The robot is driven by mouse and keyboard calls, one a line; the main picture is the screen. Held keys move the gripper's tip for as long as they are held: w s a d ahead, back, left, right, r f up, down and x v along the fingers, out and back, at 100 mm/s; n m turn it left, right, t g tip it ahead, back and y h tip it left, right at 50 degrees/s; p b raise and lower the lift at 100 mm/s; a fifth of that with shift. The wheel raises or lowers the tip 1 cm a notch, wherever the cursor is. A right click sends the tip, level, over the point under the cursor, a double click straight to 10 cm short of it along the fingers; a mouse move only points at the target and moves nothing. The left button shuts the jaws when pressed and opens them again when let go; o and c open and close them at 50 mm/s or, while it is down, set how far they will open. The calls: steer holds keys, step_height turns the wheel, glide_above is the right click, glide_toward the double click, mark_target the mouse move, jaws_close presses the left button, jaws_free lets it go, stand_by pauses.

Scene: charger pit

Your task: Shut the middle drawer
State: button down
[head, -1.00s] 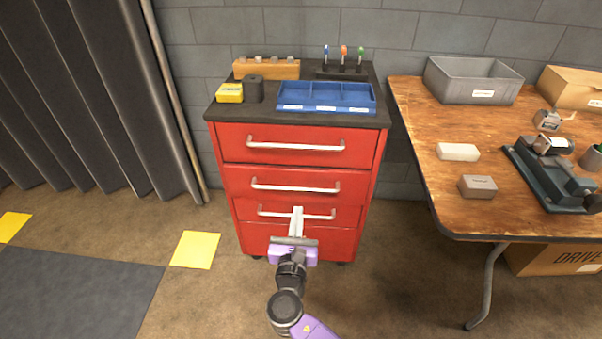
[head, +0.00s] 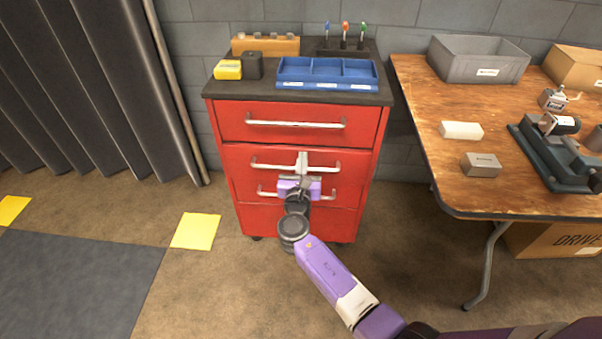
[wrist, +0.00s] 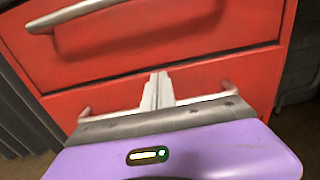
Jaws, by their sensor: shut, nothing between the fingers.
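The red cabinet (head: 233,129) has three visible silver handles. The middle drawer (head: 242,178) is the second front from the top, and its handle (head: 265,165) is partly hidden by my gripper. I cannot tell whether this drawer stands slightly proud or is flush. My gripper (head: 302,156) is shut and empty, in front of the middle of that handle. In the wrist view, the closed fingertips (wrist: 158,75) point at the red front (wrist: 110,85), between the handle ends and below the upper handle (wrist: 85,14). Contact is not clear.
The cabinet top holds a blue tray (head: 327,85), a yellow box (head: 228,70) and a tool rack (head: 343,50). A wooden workbench (head: 440,160) stands close on the right. A dark curtain (head: 90,90) hangs on the left. The floor left of the cabinet is clear.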

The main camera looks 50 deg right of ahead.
steer(key=shift+w+d, duration=0.3)
steer(key=shift+d, duration=0.05)
steer(key=shift+x, duration=1.15)
steer(key=shift+r, duration=0.15)
